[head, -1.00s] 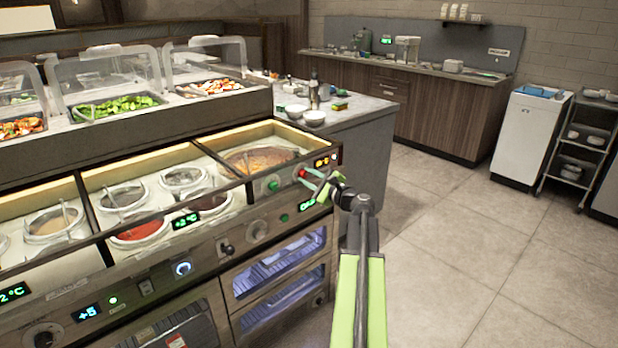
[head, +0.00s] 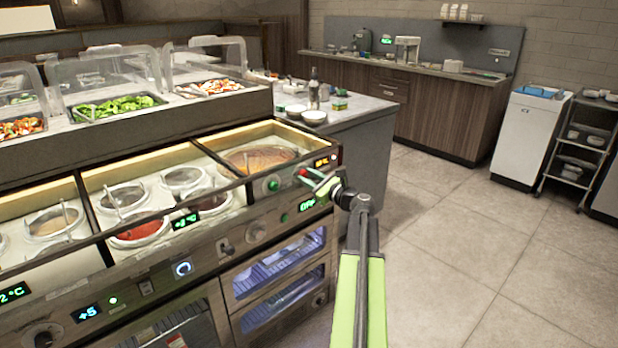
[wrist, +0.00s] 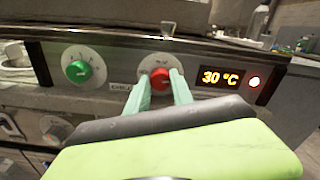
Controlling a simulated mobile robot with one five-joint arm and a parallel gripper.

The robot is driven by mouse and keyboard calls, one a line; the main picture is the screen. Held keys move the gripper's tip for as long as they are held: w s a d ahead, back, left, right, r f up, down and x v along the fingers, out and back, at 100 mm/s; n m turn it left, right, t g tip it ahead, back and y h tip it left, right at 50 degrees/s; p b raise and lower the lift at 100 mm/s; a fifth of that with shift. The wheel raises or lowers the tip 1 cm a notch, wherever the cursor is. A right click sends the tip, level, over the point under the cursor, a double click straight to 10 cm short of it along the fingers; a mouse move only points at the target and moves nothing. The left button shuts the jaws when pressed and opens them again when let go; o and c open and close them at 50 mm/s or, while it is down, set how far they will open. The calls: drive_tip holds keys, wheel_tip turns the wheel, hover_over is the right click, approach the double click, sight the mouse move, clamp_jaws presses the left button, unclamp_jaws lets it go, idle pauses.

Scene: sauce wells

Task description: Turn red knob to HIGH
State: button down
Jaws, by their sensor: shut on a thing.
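The red knob (wrist: 160,78) sits on a pale round dial on the counter's front panel. In the head view the red knob (head: 303,172) shows only as a small red patch beside my gripper. My gripper (wrist: 160,80) is shut on the red knob, with one green finger on each side of it. In the head view my gripper (head: 314,178) reaches the panel's right end from the lower right. The dial's markings are too small to read. An orange display (wrist: 220,77) right of the knob reads 30 °C, with a lit red lamp (wrist: 254,82) beside it.
A green knob (wrist: 79,70) is on the panel left of the red one. A lower grey knob (wrist: 56,131) is below it. Sauce wells (head: 140,228) with ladles are set in the counter top. Open floor (head: 480,240) lies to the right.

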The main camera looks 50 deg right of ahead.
drive_tip(key=c, duration=1.1)
unclamp_jaws()
drive_tip(key=shift+s, duration=0.1)
drive_tip(key=s+a, duration=0.1)
drive_tip(key=s, duration=1.6)
drive_tip(key=shift+s+a, duration=0.15)
